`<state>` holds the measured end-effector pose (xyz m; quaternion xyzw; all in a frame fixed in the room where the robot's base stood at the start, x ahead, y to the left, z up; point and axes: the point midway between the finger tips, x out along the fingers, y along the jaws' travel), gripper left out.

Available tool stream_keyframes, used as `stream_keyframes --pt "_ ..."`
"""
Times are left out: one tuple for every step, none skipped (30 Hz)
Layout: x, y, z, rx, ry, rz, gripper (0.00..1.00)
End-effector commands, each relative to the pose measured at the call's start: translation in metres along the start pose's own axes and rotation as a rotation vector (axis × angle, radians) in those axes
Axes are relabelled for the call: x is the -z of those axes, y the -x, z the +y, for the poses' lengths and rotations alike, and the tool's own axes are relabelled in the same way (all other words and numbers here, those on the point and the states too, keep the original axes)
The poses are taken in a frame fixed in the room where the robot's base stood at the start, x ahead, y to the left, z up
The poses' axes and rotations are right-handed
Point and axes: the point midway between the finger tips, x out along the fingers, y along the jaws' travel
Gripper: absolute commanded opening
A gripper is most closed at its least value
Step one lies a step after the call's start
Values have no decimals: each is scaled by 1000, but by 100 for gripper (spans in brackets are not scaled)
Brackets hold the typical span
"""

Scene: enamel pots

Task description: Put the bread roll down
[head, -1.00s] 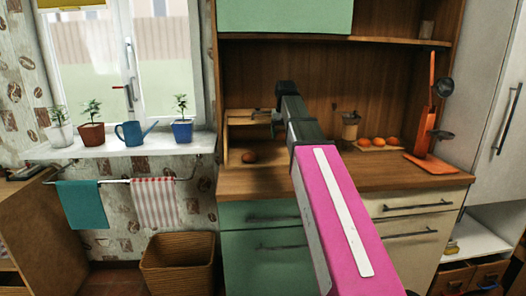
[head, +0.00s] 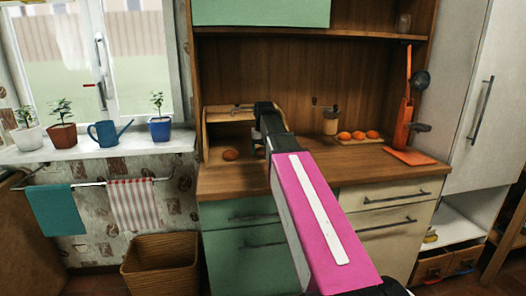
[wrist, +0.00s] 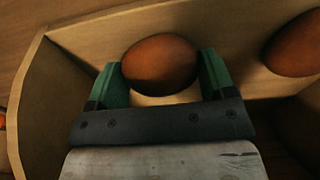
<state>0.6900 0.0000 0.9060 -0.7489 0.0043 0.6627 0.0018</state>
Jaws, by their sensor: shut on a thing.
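A brown bread roll (wrist: 160,60) sits between the green fingers of my gripper (wrist: 162,78) in the wrist view. My gripper is shut on it, inside a wooden bread box (wrist: 85,42). In the head view my gripper (head: 262,145) is at the right part of the open bread box (head: 206,130), low near its floor; the held roll is hidden there by my arm. I cannot tell whether it touches the floor. A second roll (head: 230,155) lies in the box to the left; it also shows at the right of the wrist view (wrist: 298,45).
The box stands on a wooden counter (head: 225,185). Right of my arm are a jar-like grinder (head: 330,122), a board with orange rolls or fruit (head: 358,136) and an orange utensil stand (head: 404,125). Potted plants and a blue watering can (head: 104,132) stand on the windowsill.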

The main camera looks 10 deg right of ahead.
Motion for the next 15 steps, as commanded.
stream_keyframes --pt "-1 -3 0 0 0 0 50" --pt "0 -4 0 0 0 0 50" --pt "0 -3 0 0 0 1 50" --pt "0 -3 0 0 0 1 50" --pt "0 -3 0 0 0 1 50" --pt "0 -3 0 0 0 1 50" --pt "0 -3 0 0 0 1 50" --pt "0 -3 0 0 0 1 50" --pt "0 -4 0 0 0 0 50" --pt "0 -4 0 0 0 0 50" --pt "-1 -5 0 0 0 0 50" --pt "0 -6 0 0 0 0 83" --pt "0 -5 0 0 0 0 93" --pt "0 -5 0 0 0 0 100" --pt "0 -5 0 0 0 0 100"
